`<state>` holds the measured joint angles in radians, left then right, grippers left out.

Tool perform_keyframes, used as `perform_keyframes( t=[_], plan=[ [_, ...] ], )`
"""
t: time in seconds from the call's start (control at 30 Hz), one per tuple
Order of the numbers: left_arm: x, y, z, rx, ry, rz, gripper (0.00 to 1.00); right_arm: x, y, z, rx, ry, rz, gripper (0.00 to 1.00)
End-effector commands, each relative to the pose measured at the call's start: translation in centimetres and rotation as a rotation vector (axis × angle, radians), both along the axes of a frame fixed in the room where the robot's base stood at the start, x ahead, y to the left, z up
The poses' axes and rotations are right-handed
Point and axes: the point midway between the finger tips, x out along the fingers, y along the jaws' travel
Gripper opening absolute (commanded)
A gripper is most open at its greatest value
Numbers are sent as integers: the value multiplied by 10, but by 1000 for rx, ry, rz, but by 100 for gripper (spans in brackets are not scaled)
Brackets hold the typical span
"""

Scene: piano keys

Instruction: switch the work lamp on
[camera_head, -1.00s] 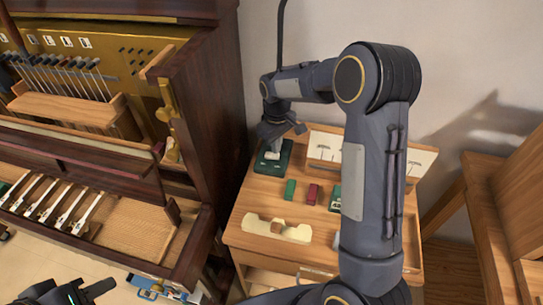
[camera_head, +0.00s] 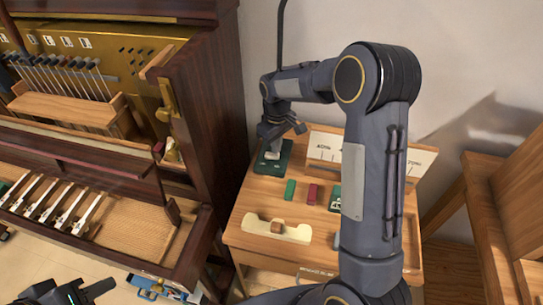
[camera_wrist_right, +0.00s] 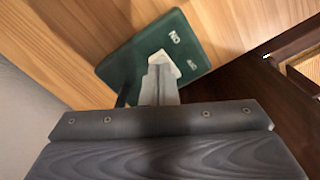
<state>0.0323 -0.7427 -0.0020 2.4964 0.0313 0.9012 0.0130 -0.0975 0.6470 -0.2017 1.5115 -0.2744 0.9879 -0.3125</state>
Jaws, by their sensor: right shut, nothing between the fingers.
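A dark green switch plate (camera_head: 285,156) lies on the small wooden table beside the piano, with a pale lever part on it. In the right wrist view, the green plate (camera_wrist_right: 190,50) shows white lettering, turned over, that looks like ON at its upper edge. My right gripper (camera_head: 272,153) is shut and empty, pointing down over the plate. In the wrist view its fingers (camera_wrist_right: 160,75) overlap the pale part; whether they touch it I cannot tell. My left gripper (camera_head: 75,292) shows only partly at the lower left. A thin black post (camera_head: 281,45) rises behind; no lamp head shows.
The table (camera_head: 255,205) also holds a green block (camera_head: 290,190), a red block (camera_head: 312,194), a pale notched wooden piece (camera_head: 277,231) and a labelled box (camera_head: 325,148) at the back. The dark piano case (camera_head: 215,100) stands close on the left.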

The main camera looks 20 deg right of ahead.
Motion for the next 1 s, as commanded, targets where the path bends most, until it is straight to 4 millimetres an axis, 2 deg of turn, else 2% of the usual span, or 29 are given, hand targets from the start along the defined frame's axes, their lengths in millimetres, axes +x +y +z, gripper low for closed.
perform_keyframes(
  t=[1.0],
  plan=[
    [0, 0, -9, 0, 0, 0, 36, 0, 0, -13, 0, 0, 0, 0]
  ],
)
